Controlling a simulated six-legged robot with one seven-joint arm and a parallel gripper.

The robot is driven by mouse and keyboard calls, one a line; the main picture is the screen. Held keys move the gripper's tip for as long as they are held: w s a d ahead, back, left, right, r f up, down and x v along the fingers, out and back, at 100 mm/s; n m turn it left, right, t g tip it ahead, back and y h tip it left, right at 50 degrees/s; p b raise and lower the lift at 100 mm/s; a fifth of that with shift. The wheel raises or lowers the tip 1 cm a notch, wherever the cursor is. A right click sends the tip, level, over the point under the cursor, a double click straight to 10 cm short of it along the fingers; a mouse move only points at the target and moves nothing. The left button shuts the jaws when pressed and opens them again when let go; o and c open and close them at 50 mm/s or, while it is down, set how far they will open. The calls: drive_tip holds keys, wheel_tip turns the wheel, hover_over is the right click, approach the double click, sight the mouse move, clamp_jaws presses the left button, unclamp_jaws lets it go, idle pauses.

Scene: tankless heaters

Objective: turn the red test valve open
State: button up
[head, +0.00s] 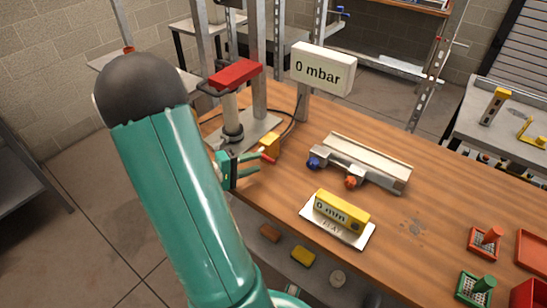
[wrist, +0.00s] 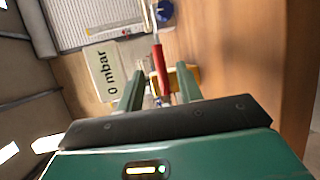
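The red test valve lever (head: 268,157) shows at the tip of my gripper (head: 257,167), beside a yellow block (head: 270,144) near the table's left edge. In the wrist view the red lever (wrist: 160,68) lies between the two green fingers of my gripper (wrist: 160,84). The fingers are apart, with a visible gap on each side of the lever. The yellow block (wrist: 187,76) is partly hidden behind the right finger. A white display (head: 323,69) reads 0 mbar and also shows turned on its side in the wrist view (wrist: 105,72).
A pump with a red top bar (head: 235,75) stands behind my gripper. A grey rail fixture with a blue knob (head: 314,163) and an orange knob (head: 351,182) lies to the right. A yellow 0 mm gauge (head: 341,210) is nearer the front.

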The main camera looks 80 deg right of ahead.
sight(265, 159)
drive_tip(key=x, duration=0.7)
drive_tip(key=shift+s+d+f, duration=0.15)
drive_tip(key=shift+s+d, duration=0.05)
clamp_jaws()
